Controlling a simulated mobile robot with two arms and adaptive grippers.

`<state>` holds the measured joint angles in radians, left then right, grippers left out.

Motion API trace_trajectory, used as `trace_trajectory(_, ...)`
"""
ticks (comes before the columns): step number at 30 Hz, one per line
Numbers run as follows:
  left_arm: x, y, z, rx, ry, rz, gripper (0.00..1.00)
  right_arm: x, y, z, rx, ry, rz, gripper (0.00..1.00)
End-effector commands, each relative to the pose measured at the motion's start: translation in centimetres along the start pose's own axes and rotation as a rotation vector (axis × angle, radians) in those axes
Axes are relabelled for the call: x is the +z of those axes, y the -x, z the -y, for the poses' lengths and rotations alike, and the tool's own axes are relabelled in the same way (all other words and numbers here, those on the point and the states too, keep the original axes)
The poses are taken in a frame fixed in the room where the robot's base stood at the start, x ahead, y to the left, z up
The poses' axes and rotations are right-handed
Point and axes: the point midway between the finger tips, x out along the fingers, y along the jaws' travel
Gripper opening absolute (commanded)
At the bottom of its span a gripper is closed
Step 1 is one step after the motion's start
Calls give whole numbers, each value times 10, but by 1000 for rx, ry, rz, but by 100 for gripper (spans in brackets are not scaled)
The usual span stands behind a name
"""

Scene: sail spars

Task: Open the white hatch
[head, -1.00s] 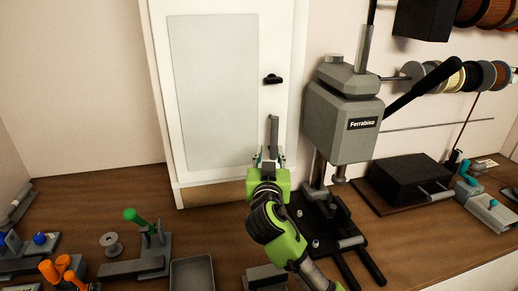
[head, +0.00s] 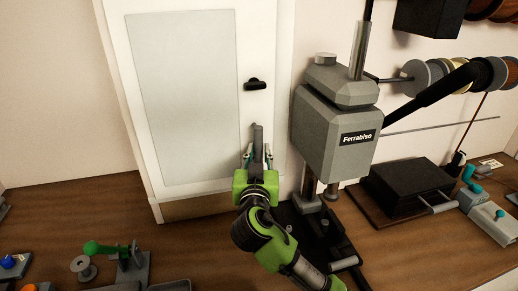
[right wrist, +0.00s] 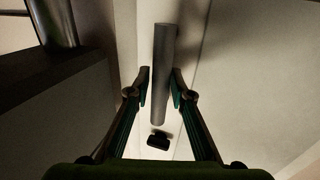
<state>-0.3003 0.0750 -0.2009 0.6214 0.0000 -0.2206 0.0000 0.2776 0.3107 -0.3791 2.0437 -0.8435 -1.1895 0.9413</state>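The white hatch (head: 225,102) is a tall white door with a pale grey panel, and it looks closed. Its grey upright bar handle (head: 257,135) is low on the door's right side. A small black catch (head: 255,84) sits above it. My green right gripper (head: 258,157) is at the handle's lower part. In the right wrist view its fingers (right wrist: 161,88) stand apart, one on each side of the handle (right wrist: 164,60), with narrow gaps showing. The black catch also shows there (right wrist: 159,140). My left gripper is out of view.
A grey press marked Ferrabiso (head: 335,130) stands close to the right of the hatch. A green-handled tool (head: 115,250) and a grey spool (head: 83,267) are at the lower left. The bench in front of the hatch's left side is mostly clear.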

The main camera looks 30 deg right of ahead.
Motion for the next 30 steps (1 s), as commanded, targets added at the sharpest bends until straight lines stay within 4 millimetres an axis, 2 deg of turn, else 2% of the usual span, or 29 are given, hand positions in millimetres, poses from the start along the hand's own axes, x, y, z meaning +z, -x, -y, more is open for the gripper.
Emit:
trace_trajectory(2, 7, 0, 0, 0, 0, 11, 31, 1, 0, 0, 0, 0, 1, 0)
trace_trajectory(9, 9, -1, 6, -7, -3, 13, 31, 2, 4, 1, -1, -1, 2, 0)
trace_trajectory(22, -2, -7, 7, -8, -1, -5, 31, 0, 51, 3, -6, -4, 0, 0)
trace_trajectory(30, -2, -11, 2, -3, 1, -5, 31, -1, 75, 3, -6, -4, -4, 0)
